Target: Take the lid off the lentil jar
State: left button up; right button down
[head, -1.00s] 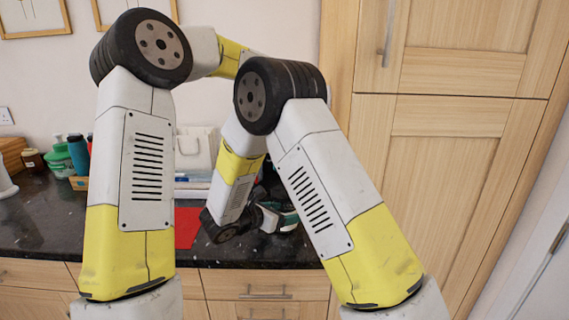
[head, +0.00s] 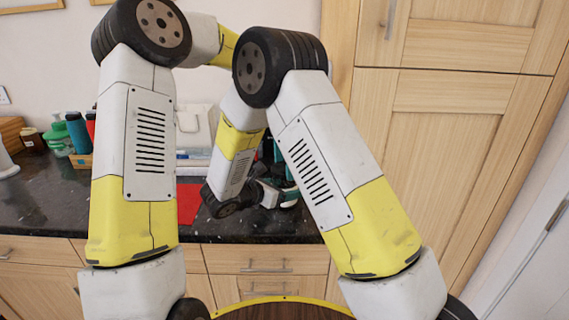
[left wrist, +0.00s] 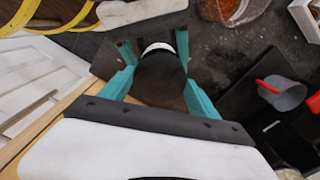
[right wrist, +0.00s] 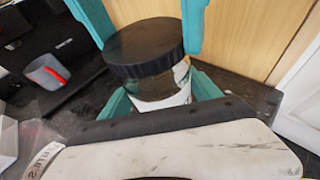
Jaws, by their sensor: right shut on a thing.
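The jar (right wrist: 160,101) has a broad black lid (right wrist: 145,45), a pale label and clear upper walls with brownish contents. In the right wrist view it stands a little tilted. My right gripper (right wrist: 162,92) is shut on the jar's body below the lid. My left gripper (left wrist: 160,82) faces it, with its teal fingers on either side of the dark lid (left wrist: 162,72); I see no clear grip on the lid. In the head view my arms mostly hide the jar, and the grippers meet low over the counter.
The dark granite counter (head: 45,205) holds a red mat (head: 189,203) and several bottles (head: 77,132) at the left. A grey cup with a red handle (left wrist: 282,93) and a container with orange contents (left wrist: 232,8) stand near the jar. A tall wooden cupboard (head: 450,150) bounds the right.

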pick_arm(q)
jog(key=shift+c, duration=1)
jog(key=shift+n, duration=1.5)
jog(key=shift+r, duration=0.15)
jog(key=shift+r, duration=0.95)
jog(key=shift+r, duration=2.05)
pick_arm(e)
jog(key=shift+c, duration=0.3)
grip_release()
